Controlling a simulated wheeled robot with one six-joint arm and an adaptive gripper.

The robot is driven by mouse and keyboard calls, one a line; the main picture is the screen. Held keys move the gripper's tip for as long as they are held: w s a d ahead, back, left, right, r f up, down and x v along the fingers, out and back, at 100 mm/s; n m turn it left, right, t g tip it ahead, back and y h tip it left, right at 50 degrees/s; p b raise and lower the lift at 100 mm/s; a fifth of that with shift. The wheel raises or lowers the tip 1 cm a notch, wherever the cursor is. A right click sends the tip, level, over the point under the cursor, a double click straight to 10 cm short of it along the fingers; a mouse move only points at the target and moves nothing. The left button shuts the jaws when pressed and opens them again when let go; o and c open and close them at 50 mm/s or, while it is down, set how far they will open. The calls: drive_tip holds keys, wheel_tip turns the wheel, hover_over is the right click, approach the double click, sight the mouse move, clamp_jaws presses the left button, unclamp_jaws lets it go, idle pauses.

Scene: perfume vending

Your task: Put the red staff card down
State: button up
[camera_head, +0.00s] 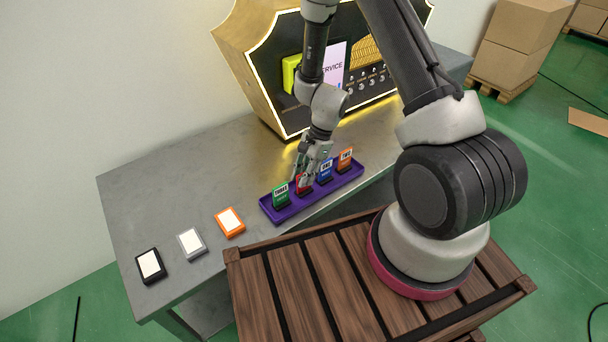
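The red staff card (303,187) stands in a slot of the purple tray (288,215), between the green card and the blue card, partly hidden by my fingers. My gripper (305,178) points down at the tray, with its fingertips at the upper part of the red card. The view is too small to tell whether the fingers are closed on the card or just around it. I cannot tell whether the card rests fully on its base.
A green card (281,195), blue card (325,170) and orange card (345,159) share the tray. Orange (230,222), grey (191,243) and black (151,265) pads lie to the left on the metal table (150,200). A lit vending machine (262,75) stands behind.

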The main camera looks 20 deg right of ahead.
drive_tip(key=s+d+r+n+t, duration=0.1)
drive_tip(key=d+r+n, duration=0.15)
drive_tip(key=r, duration=0.95)
drive_tip(key=d+r+n, duration=0.2)
drive_tip(key=d+r, duration=0.2)
drive_tip(key=r, duration=0.8)
drive_tip(key=s+d+r+n+t+h, duration=0.2)
drive_tip(key=s+d+r+n, duration=0.2)
drive_tip(key=s+r, duration=0.5)
drive_tip(key=s+d+r+n+t+h, duration=0.2)
drive_tip(key=s+d+r+n, duration=0.2)
drive_tip(key=s+r+n, duration=0.2)
drive_tip(key=s+r, duration=0.2)
drive_tip(key=s, duration=0.1)
drive_tip(key=shift+d+r+t, duration=0.2)
drive_tip(key=shift+r+t, duration=0.1)
drive_tip(key=shift+r, duration=0.05)
